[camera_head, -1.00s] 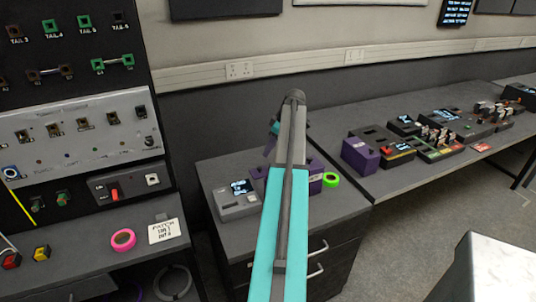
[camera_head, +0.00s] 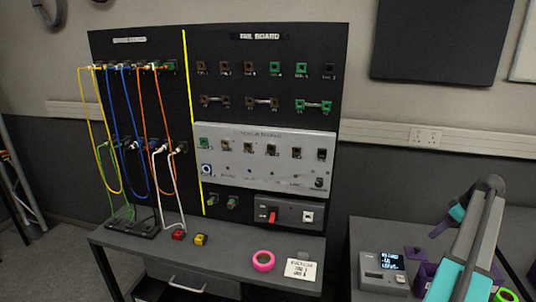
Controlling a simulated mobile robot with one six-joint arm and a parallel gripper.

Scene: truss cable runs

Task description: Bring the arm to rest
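My arm (camera_head: 470,240), grey with teal panels, rises at the lower right of the head view to a dark joint at its top. A small teal and purple part (camera_head: 453,213) shows just left of that joint, apparently toward my gripper's end of the arm. The fingertips cannot be made out, so I cannot tell whether the gripper is open or shut. No held object is visible. The arm stands in front of a grey bench at the right, and it does not visibly touch anything.
A black board (camera_head: 140,125) with looped coloured cables and a tail board panel (camera_head: 265,155) stand behind a grey desk (camera_head: 215,252). A pink tape roll (camera_head: 263,260) and a white card (camera_head: 300,270) lie there. A grey display unit (camera_head: 384,271) sits on the right bench.

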